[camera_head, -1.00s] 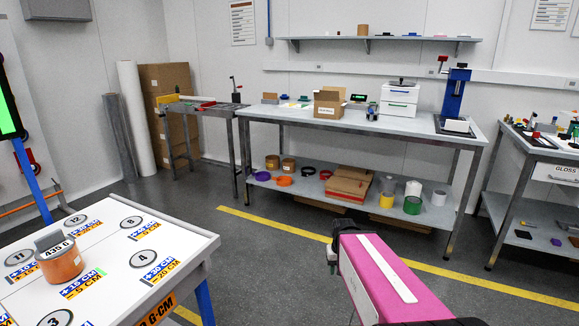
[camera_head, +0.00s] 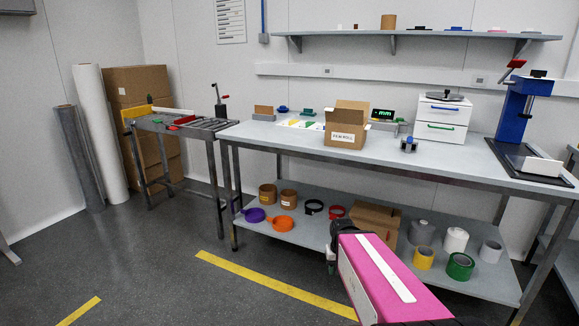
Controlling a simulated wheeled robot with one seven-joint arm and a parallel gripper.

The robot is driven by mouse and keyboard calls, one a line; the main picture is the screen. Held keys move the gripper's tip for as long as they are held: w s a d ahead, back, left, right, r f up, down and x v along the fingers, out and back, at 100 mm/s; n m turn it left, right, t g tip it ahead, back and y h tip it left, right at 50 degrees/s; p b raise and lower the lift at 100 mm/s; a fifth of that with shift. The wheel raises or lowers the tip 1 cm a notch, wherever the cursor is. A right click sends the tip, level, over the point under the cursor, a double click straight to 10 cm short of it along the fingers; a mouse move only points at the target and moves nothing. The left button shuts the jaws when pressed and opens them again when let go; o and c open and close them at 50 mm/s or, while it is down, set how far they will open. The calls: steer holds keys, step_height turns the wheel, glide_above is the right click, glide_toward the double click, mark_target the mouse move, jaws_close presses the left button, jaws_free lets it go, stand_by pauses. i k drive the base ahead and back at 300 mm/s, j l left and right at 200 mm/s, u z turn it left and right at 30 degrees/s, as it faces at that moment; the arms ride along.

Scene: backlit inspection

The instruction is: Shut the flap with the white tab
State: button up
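An open cardboard box (camera_head: 346,126) with a white label on its front stands on the workbench, about the middle of the view. Its flaps stand up at the top. My arm, pink with a white strip, reaches in from the bottom right. My gripper (camera_head: 332,256) is a small dark shape at the arm's far end, in front of the lower shelf and well short of the box. Its fingers are mostly hidden, so I cannot tell if they are open.
The workbench (camera_head: 440,160) also carries a white drawer unit (camera_head: 441,118), a blue press (camera_head: 522,115) and a green-lit display (camera_head: 382,115). Tape rolls and a carton fill its lower shelf. A roller stand (camera_head: 185,127) is at left. The floor (camera_head: 150,260) before the bench is open.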

mark_target(332, 114)
steer(key=i+l+u, duration=0.1)
steer(key=i, duration=1.1)
